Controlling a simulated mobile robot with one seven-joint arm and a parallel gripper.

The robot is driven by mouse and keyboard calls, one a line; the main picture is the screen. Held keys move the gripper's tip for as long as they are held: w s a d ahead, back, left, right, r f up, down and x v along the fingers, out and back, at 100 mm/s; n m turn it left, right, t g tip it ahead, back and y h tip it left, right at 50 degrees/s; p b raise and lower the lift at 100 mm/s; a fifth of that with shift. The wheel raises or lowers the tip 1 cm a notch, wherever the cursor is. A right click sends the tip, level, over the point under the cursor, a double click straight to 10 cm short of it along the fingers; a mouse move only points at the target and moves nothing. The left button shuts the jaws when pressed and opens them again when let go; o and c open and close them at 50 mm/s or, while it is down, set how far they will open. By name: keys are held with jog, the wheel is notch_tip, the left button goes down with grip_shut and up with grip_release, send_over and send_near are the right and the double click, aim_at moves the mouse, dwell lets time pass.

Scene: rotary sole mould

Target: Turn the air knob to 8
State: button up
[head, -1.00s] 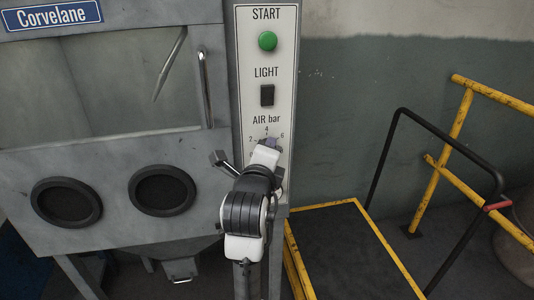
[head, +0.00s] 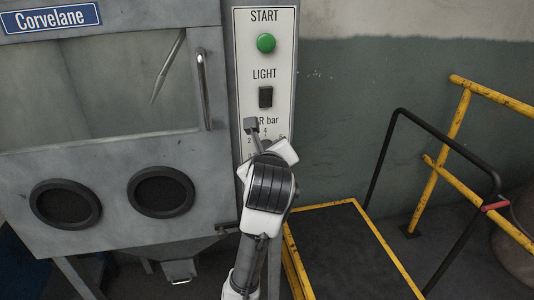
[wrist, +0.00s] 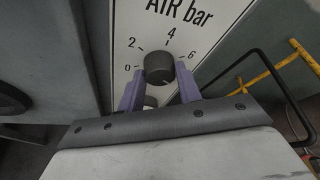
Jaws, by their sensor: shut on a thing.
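The air knob (wrist: 158,66) is round and dark, on the white panel below the words AIR bar. In the wrist view the marks 0, 2, 4 and 6 show around it; no 8 is visible. I cannot read its pointer clearly. My gripper (wrist: 158,76) has its two purple fingers on either side of the knob and is shut on it. In the head view my gripper (head: 268,146) is at the lower panel, and my wrist covers the knob and part of the scale.
The control panel (head: 283,60) also carries a green START button (head: 266,43) and a black LIGHT switch (head: 265,97) above the knob. Left is the grey cabinet (head: 110,225) with a door handle (head: 204,88). Right is a yellow-edged platform (head: 350,250) with rails.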

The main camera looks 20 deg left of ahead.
jog(key=shift+r, duration=0.1)
dwell(0.4)
jog(key=o, duration=1)
jog(key=shift+a, duration=0.1)
jog(key=b+v, duration=0.7)
jog(key=v, duration=0.6)
jog(key=shift+s+d+r+b, duration=0.2)
jog(key=shift+s+b, duration=0.1)
jog(key=shift+b, duration=0.1)
